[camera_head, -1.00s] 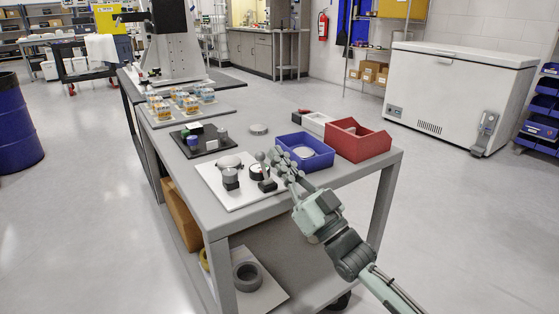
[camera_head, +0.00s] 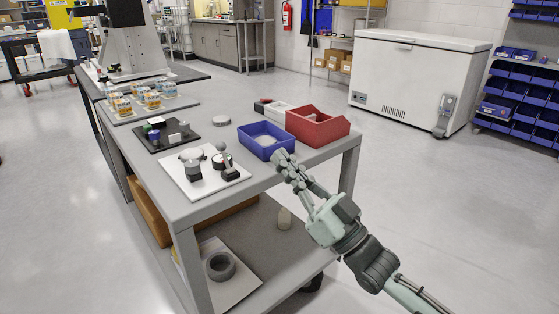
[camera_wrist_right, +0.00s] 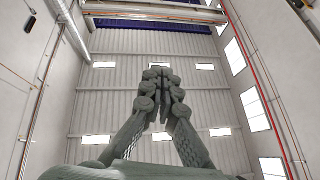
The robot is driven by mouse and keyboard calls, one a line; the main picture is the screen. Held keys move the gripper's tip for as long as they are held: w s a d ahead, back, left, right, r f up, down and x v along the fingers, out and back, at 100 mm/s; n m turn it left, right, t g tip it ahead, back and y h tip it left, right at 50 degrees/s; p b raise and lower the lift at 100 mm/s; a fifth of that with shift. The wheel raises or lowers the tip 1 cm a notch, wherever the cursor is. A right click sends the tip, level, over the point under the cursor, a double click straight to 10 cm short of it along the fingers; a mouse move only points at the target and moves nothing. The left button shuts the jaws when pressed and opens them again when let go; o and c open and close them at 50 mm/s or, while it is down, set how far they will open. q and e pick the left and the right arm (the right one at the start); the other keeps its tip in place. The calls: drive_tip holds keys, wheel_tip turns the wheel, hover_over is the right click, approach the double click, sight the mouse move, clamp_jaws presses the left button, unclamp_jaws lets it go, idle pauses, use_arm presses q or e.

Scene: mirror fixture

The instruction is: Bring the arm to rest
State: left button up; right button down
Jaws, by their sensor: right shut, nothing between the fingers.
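My right gripper (camera_head: 285,163) is shut and empty at the near right edge of the grey table (camera_head: 195,208), just in front of the blue bin (camera_head: 265,141). It points up toward the table, and my right arm reaches in from the lower right. In the right wrist view my right gripper (camera_wrist_right: 158,76) shows its fingers together with nothing between them, against the wall and ceiling. My left gripper is not in view.
On the table are a white board (camera_head: 204,186) with small fixtures, a dark tray (camera_head: 167,137), a red bin (camera_head: 318,128) and a white bin (camera_head: 279,114). A lower shelf (camera_head: 262,235) holds a grey ring (camera_head: 220,266). Open floor lies right of the table.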

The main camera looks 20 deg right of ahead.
drive_tip(key=shift+f, duration=0.1)
drive_tip(key=d+f+m+g+h, duration=0.2)
drive_tip(key=f+g+h, duration=0.25)
drive_tip(key=f, duration=0.95)
drive_tip(key=d+f+m+g+h, duration=0.1)
drive_tip(key=d+f+g+h, duration=0.3)
drive_tip(key=f, duration=1)
drive_tip(key=s+d+f+g+h, duration=0.1)
drive_tip(key=s+f+g, duration=0.4)
drive_tip(key=s+f, duration=0.5)
drive_tip(key=s+d+f+g+h, duration=0.1)
drive_tip(key=s+f+g+h, duration=0.2)
drive_tip(key=s+f, duration=0.8)
drive_tip(key=shift+d+f+m+g, duration=0.3)
drive_tip(key=shift+f+g, duration=0.3)
drive_tip(key=shift+g, duration=0.35)
drive_tip(key=shift+s+h, duration=0.1)
drive_tip(key=shift+h, duration=0.15)
